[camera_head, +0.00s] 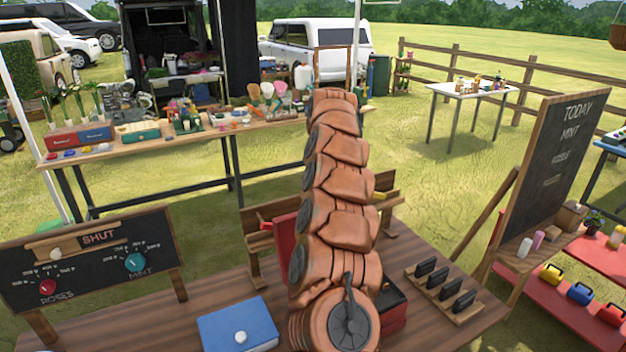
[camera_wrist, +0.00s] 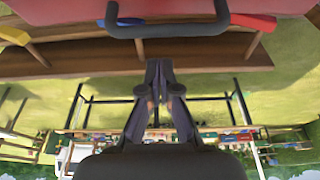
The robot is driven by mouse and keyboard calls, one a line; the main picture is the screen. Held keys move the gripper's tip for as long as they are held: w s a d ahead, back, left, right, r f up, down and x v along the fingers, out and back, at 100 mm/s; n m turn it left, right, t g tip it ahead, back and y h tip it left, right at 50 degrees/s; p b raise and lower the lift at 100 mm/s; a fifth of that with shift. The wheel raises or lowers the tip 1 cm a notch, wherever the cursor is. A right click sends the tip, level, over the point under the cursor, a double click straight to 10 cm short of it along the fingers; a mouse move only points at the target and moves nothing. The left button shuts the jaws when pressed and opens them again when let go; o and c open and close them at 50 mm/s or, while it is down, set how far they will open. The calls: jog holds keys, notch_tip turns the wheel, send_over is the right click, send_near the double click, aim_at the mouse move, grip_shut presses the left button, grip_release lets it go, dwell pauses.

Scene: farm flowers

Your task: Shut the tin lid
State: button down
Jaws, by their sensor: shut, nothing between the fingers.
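A red tin (camera_head: 393,318) with a dark top stands on the brown table, mostly hidden behind my arm in the head view. A red panel (camera_head: 285,240), which looks like its raised lid, shows left of my arm. In the wrist view a red surface (camera_wrist: 60,10) with a dark bar handle (camera_wrist: 168,31) crosses the top edge. My gripper (camera_wrist: 158,66) is shut and empty, its fingertips just below the handle in that picture. I cannot tell whether they touch it. The head view hides my gripper behind my arm.
A blue box (camera_head: 238,326) with a white knob lies left of my arm. A wooden rack (camera_head: 444,294) with several black blocks stands to the right. A dial board (camera_head: 95,262) reading "SHUT" is at the left. A chalkboard (camera_head: 548,165) stands at the right.

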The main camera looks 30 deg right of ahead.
jog(key=s, duration=0.1)
jog(key=s+p, duration=0.1)
jog(key=shift+s+a, duration=0.2)
jog(key=shift+s, duration=0.2)
jog(key=shift+s+b, duration=0.2)
jog(key=shift+b, duration=0.35)
